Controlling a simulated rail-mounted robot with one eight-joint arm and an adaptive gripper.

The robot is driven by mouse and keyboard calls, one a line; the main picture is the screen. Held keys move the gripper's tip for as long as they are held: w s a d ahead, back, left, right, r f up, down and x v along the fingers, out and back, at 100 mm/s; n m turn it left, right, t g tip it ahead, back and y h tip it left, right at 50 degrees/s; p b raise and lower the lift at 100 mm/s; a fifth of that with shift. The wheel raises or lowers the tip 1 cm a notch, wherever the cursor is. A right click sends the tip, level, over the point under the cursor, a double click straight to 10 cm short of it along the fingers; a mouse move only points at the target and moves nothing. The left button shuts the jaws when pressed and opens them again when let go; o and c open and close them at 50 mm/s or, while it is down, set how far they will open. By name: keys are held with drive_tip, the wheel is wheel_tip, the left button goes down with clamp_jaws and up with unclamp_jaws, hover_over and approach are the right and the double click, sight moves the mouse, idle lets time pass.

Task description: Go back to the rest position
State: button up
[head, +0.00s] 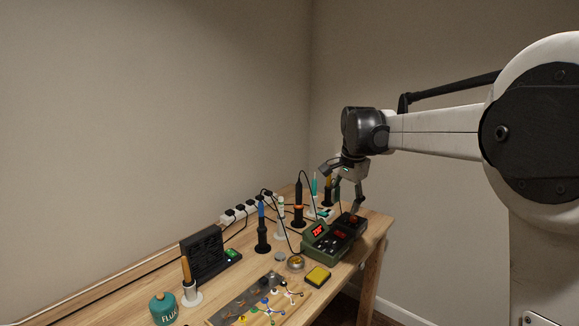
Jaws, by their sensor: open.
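The green soldering station (322,255) stands on the right part of the wooden bench. It has a lit red display (318,231), whose digits are too small to read surely. A dark panel section (341,234) with red lit spots lies beside the display. A small reddish-orange knob (353,218) shows at the panel's far right end; I cannot read any marks on it. My gripper (346,204) reaches down from above, open, with its fingertips close over that end of the station. Whether a finger touches the knob cannot be told.
A black fan unit (203,255), a green flux jar (163,309), a round tin (295,262), a yellow sponge (318,276) and a grey mat (240,303) occupy the bench.

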drive_tip(key=s+d+r+n+t, duration=0.1)
drive_tip(key=s+r, duration=0.1)
drive_tip(key=s, duration=0.4)
drive_tip(key=s+d+r+n, duration=0.1)
drive_tip(key=s+r+n, duration=0.1)
drive_tip(key=s, duration=0.4)
drive_tip(key=s+d+f+n+t, duration=0.1)
drive_tip(key=s+f+n+t, duration=0.1)
drive_tip(key=s, duration=1.1)
drive_tip(key=s+f+n+t, duration=0.1)
drive_tip(key=s+f+n, duration=0.3)
drive_tip(key=s, duration=0.9)
wheel_tip(320, 180, down, 2)
drive_tip(key=shift+s+d+f+t, duration=0.25)
drive_tip(key=shift+s+d+t, duration=0.1)
drive_tip(key=shift+t, duration=0.05)
